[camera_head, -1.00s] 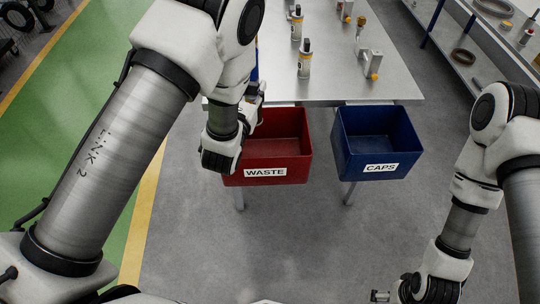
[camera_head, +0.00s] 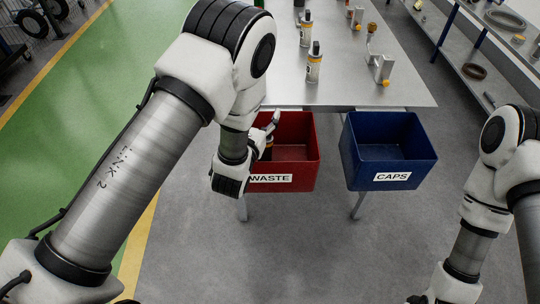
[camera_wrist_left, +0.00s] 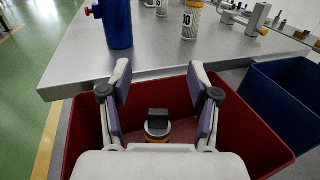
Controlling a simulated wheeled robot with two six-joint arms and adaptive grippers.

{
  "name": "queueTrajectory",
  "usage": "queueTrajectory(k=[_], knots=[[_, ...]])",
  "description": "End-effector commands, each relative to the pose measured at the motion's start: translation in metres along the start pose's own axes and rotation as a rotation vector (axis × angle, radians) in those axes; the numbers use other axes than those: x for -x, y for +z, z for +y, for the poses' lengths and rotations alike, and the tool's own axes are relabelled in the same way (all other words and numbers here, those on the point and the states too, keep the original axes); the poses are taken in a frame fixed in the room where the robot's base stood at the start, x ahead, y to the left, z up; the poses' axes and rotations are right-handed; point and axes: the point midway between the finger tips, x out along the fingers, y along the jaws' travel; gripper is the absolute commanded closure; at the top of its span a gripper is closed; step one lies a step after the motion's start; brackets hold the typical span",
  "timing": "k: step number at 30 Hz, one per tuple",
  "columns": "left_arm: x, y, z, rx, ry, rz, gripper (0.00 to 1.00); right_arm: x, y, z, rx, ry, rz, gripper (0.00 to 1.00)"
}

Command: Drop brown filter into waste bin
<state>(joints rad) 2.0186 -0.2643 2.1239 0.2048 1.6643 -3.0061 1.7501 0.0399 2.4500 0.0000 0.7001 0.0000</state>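The red waste bin (camera_head: 300,176) hangs at the table's front edge, and its wall (camera_wrist_left: 240,110) fills much of the left wrist view. My left gripper (camera_head: 272,122) is over the bin's left part. In the left wrist view its fingers (camera_wrist_left: 159,70) are spread apart with nothing between the tips. A filter with a black top, grey ring and orange-brown body (camera_wrist_left: 157,131) is below the fingers, within the bin's opening. The gripper body partly hides it, and I cannot tell whether it rests on the bin floor. My right gripper (camera_head: 424,298) is mostly cut off at the bottom edge.
A blue CAPS bin (camera_head: 388,172) hangs to the right of the waste bin. The metal table (camera_head: 355,90) carries white-labelled filters (camera_head: 314,65) and metal fittings (camera_head: 380,67). A blue cylinder (camera_wrist_left: 118,25) stands near its edge. Grey floor in front is clear.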

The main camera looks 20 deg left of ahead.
Motion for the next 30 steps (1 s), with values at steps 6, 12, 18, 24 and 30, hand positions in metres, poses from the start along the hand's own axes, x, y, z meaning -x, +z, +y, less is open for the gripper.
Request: queueTrajectory(k=[6,12,18,24,30], knots=[[0.004,-0.001,0.0,-0.001,0.0,0.002,0.39,0.0,0.0,0.0,0.0,0.0,0.0,0.1],[0.038,-0.002,0.0,-0.002,-0.001,0.006,0.39,0.0,0.0,0.0,0.0,0.0,0.0,0.1],[0.071,-0.001,0.0,0.0,-0.001,0.003,0.39,0.0,0.0,0.0,0.0,0.0,0.0,0.1],[0.075,0.0,0.0,0.001,0.0,0.0,0.39,0.0,0.0,0.0,0.0,0.0,0.0,0.1],[0.075,0.0,0.0,0.001,0.0,0.0,0.39,0.0,0.0,0.0,0.0,0.0,0.0,0.1]])
